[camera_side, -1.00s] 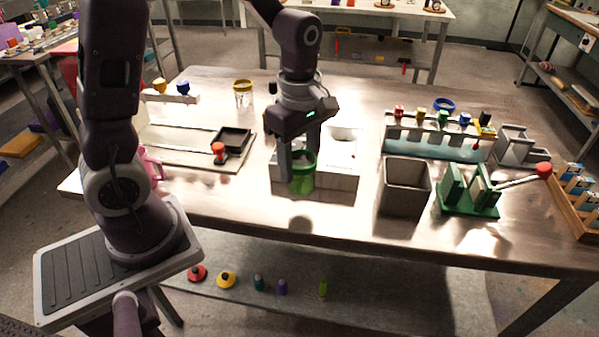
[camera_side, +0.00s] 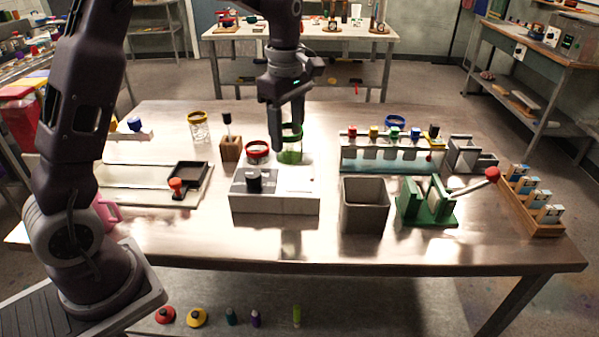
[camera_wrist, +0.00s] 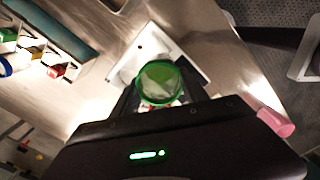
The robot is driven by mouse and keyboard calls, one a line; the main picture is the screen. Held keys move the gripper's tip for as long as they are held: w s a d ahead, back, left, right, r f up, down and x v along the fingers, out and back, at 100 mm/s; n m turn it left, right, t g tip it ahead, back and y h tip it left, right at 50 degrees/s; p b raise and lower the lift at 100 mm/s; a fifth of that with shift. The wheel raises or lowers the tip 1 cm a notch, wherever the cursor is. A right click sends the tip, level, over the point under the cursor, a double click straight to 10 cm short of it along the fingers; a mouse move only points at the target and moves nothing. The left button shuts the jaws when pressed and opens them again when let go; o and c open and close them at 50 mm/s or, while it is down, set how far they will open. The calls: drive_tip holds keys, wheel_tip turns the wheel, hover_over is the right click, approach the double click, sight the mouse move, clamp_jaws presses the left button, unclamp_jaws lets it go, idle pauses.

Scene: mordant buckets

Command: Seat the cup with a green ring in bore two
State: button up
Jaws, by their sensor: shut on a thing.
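My gripper (camera_side: 288,130) is shut on the cup with a green ring (camera_side: 291,153), which hangs upright over or just behind the back right of the white block (camera_side: 275,204). In the wrist view the cup (camera_wrist: 160,84) is between the fingers of my gripper (camera_wrist: 160,96), with its open mouth facing the camera and part of the white block (camera_wrist: 147,44) beyond it. A cup with a red ring (camera_side: 258,148) is at the block's back left. I cannot tell which bore is under the green-ringed cup, or the gap below it.
A black knob-like piece (camera_side: 254,180) stands on the block's front left. A grey open bin (camera_side: 364,205) and a green fixture (camera_side: 428,204) stand to the right. A blue-fronted rack (camera_side: 392,160) is behind them. A wooden holder (camera_side: 231,149) stands behind left.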

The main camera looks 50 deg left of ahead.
drive_tip(key=w+a, duration=0.5)
drive_tip(key=w, duration=0.3)
wheel_tip(320, 180, down, 10)
drive_tip(key=shift+w, duration=0.1)
drive_tip(key=shift+f, duration=0.25)
